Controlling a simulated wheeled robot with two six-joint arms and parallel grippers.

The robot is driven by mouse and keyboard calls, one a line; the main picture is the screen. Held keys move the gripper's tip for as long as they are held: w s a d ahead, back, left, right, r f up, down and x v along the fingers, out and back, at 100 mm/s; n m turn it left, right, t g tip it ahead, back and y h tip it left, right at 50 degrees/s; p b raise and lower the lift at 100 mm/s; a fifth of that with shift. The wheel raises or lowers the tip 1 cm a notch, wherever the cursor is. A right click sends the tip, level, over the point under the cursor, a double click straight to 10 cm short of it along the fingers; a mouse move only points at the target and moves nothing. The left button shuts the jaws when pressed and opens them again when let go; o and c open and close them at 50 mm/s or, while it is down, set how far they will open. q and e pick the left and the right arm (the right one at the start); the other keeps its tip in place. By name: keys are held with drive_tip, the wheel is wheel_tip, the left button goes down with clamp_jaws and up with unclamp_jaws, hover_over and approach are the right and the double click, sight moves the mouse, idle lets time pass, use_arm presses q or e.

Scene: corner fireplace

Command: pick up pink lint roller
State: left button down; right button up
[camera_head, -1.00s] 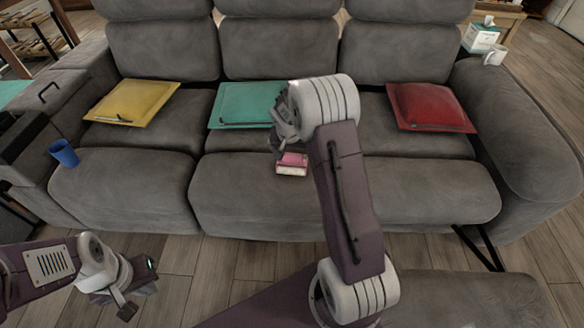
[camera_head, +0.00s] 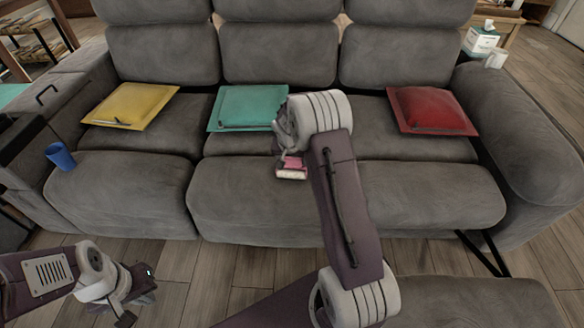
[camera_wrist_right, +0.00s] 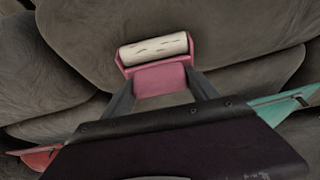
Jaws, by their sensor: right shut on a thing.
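The pink lint roller (camera_head: 291,169), with a white roll, shows at the front of the middle sofa seat. In the right wrist view the lint roller (camera_wrist_right: 160,78) lies between the two fingers, its white roll pointing away from the hand. My right gripper (camera_wrist_right: 163,88) is shut on its pink part. In the head view my right gripper (camera_head: 290,157) is mostly hidden behind its wrist. I cannot tell whether the roller touches the seat. My left gripper (camera_head: 140,298) is low at the left, over the floor and away from the roller; its fingers are unclear.
The grey sofa (camera_head: 245,195) carries a yellow cushion (camera_head: 130,103), a teal cushion (camera_head: 245,105) and a red cushion (camera_head: 430,108). A blue cup (camera_head: 61,156) stands at the left. A tissue box (camera_head: 480,41) and white mug (camera_head: 496,59) are at the back right.

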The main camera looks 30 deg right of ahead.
drive_tip(key=shift+r, duration=0.15)
drive_tip(key=shift+r+p, duration=0.3)
drive_tip(key=shift+r, duration=0.05)
drive_tip(key=r+p, duration=0.1)
drive_tip(key=r, duration=0.1)
drive_tip(key=r+p, duration=0.1)
drive_tip(key=r, duration=0.1)
drive_tip(key=shift+d+r, duration=0.1)
drive_tip(key=shift+d, duration=0.3)
drive_tip(key=d+r+p, duration=0.4)
drive_tip(key=d+r, duration=0.2)
drive_tip(key=d, duration=0.5)
drive_tip(key=shift+w+p, duration=0.4)
drive_tip(key=shift+w, duration=0.05)
